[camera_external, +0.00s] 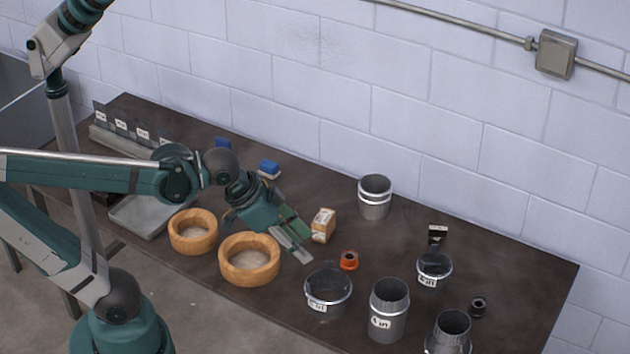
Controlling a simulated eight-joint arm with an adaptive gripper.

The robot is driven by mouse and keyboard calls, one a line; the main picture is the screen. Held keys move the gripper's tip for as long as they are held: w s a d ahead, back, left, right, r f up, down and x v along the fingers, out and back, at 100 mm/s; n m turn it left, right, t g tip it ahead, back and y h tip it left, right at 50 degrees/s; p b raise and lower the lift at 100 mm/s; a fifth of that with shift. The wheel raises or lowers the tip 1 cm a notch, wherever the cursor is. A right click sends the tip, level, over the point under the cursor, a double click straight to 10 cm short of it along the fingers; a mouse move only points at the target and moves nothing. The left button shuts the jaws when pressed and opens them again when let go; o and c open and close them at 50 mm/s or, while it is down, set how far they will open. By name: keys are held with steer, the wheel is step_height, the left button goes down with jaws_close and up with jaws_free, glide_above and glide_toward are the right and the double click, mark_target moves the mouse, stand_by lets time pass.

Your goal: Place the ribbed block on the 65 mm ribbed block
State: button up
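A small tan block with a white label (323,225) stands on the dark table just right of my gripper. Its label is too small to read, and I cannot make out ribs on it. A blue-topped block (269,168) sits farther back, and another blue item (222,143) lies to its left. I cannot tell which of these is the ribbed block or the 65 mm one. My gripper (298,246) points down and right, low over the table between the front wooden ring and the tan block. Nothing clearly shows between its fingers.
Two wooden rings (249,279) (193,249) stand left of my gripper. A grey tray (140,215) lies left. The back middle is clear.

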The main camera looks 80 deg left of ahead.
steer(key=shift+t, duration=0.3)
steer(key=s+f, duration=0.1)
steer(key=s+d, duration=0.1)
steer(key=s, duration=0.1)
steer(key=s+f, duration=0.1)
steer(key=s, duration=0.1)
steer(key=shift+s+d+f, duration=0.1)
steer(key=shift+d+f, duration=0.1)
steer(key=shift+f, duration=0.1)
